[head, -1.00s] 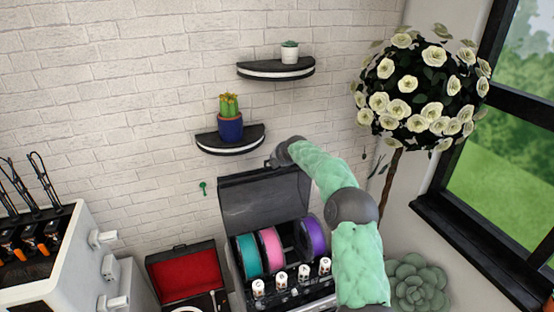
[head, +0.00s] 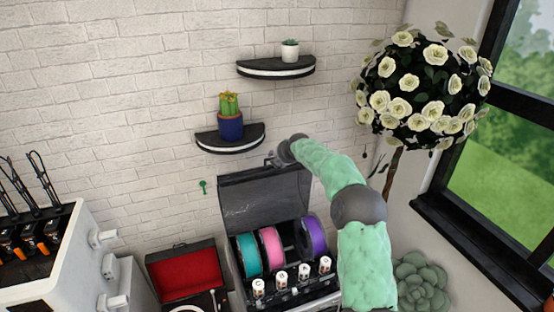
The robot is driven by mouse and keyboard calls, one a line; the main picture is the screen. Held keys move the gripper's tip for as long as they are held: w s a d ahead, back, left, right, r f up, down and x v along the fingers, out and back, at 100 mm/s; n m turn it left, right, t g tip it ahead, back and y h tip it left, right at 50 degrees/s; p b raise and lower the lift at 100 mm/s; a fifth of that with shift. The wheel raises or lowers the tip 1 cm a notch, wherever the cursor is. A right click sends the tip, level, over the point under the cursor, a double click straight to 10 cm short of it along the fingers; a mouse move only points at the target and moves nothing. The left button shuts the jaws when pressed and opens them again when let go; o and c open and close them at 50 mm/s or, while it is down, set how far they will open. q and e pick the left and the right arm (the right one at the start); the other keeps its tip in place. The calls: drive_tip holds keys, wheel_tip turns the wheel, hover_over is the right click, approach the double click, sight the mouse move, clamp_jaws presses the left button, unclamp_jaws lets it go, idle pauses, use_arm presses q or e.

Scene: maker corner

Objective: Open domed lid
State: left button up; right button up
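The dark, see-through domed lid (head: 262,198) stands raised at the back of a black spool box (head: 298,296). Inside the box are a teal spool (head: 248,255), a pink spool (head: 270,246) and a purple spool (head: 312,235). My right arm reaches over the box's right side to the lid's top edge. My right gripper (head: 274,160) is at the top edge of the lid, small and mostly hidden by its own wrist. Whether its fingers are open or shut cannot be seen. My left gripper is out of view.
Two half-round wall shelves hold a cactus pot (head: 230,124) and a small white pot (head: 290,50) above the lid. A red-lined open case (head: 186,272) and a white cabinet (head: 70,250) stand left. A rose tree (head: 420,90) and a succulent (head: 422,282) stand right.

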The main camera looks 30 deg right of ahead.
drive_tip(key=v, duration=0.9)
drive_tip(key=shift+s+r, duration=0.2)
drive_tip(key=shift+s, duration=0.15)
drive_tip(key=shift+f, duration=0.1)
